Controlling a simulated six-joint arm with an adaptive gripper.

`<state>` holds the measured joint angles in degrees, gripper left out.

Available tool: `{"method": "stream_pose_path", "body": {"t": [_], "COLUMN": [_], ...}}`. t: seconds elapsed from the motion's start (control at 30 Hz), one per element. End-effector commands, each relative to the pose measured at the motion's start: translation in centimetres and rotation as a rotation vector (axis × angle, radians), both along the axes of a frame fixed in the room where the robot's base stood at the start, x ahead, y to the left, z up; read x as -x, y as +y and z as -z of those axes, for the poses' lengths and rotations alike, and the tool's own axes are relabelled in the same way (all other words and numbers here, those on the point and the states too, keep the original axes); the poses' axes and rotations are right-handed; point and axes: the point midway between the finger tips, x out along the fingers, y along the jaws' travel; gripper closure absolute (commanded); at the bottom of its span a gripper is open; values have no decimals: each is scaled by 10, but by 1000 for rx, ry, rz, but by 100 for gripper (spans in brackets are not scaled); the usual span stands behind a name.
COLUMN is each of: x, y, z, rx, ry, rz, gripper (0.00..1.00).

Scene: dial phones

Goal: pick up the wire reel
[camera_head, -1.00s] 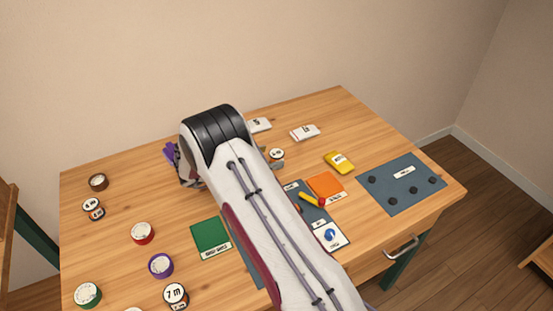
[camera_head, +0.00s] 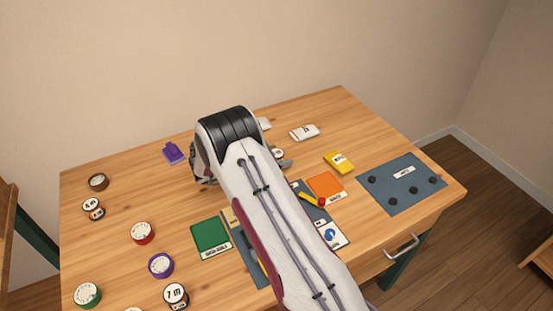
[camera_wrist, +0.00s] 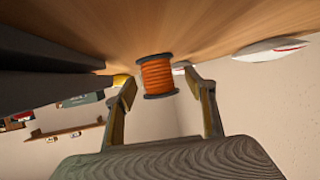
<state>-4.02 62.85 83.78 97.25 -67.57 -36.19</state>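The wire reel (camera_wrist: 157,75) is an orange coil with dark end flanges. It stands on the wooden table in the wrist view. My gripper (camera_wrist: 163,84) is open, with one finger on each side of the reel in the picture and visible gaps on both sides. I cannot tell whether the reel is between the fingertips or just beyond them. In the head view my arm hides the reel and most of the gripper.
Labelled reels stand on the left, including a red one (camera_head: 142,233) and a purple one (camera_head: 160,265). A purple item (camera_head: 174,152) lies behind the arm. A yellow item (camera_head: 339,162), an orange square (camera_head: 325,186) and a blue mat (camera_head: 385,199) lie to the right.

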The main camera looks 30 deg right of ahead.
Motion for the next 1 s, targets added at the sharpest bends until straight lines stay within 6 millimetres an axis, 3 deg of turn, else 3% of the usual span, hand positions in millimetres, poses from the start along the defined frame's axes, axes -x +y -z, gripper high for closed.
{"method": "stream_pose_path", "body": {"t": [0.03, 0.17, 0.67, 1.0], "x": [0, 0, 0, -1], "y": [0, 0, 0, 0], "z": [0, 0, -7, -42], "rx": [0, 0, 1, 0], "ry": [0, 0, -1, -4], "rz": [0, 0, 0, 1], "gripper": [58, 89, 89, 89]}}
